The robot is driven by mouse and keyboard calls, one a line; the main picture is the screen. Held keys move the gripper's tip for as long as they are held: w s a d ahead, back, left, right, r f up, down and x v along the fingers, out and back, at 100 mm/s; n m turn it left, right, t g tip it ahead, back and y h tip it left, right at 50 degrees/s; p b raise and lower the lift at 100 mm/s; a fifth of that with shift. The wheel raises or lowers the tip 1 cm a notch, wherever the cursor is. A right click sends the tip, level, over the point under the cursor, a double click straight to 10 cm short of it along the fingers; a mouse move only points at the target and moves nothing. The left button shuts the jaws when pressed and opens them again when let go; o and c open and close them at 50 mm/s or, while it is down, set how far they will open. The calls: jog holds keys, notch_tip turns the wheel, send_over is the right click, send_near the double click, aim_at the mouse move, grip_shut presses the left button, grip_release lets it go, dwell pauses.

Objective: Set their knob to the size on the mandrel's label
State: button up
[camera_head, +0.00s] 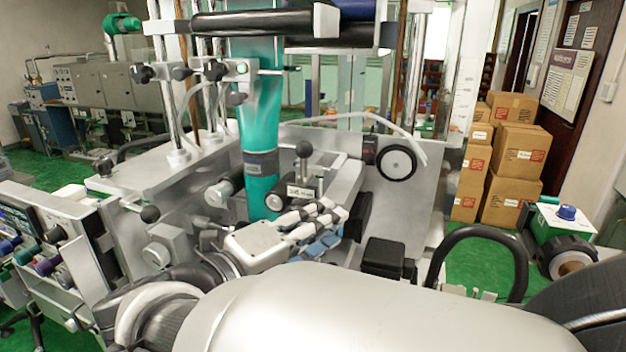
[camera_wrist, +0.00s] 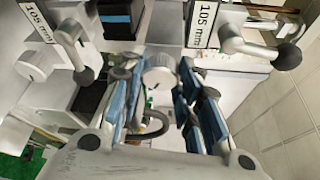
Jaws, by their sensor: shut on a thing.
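My gripper (camera_head: 318,222) reaches from the lower left toward the machine's middle in the head view. In the wrist view, its blue-padded fingers (camera_wrist: 158,92) are shut on a pale round knob (camera_wrist: 159,71). The knob's pointer or scale cannot be made out. A small label plate (camera_head: 301,191) sits just above my gripper in the head view. The teal sleeve (camera_head: 257,100) hangs upright behind, with a dark band on it.
In the wrist view, another pale knob (camera_wrist: 32,63) is at the left, and a ball-ended lever (camera_wrist: 287,55) is at the right. In the head view, a black-ball lever (camera_head: 303,150) stands close above my gripper. Boxes (camera_head: 515,150) are stacked at the right.

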dwell(0.4)
jog(key=o, duration=1.1)
jog(key=shift+c, duration=0.2)
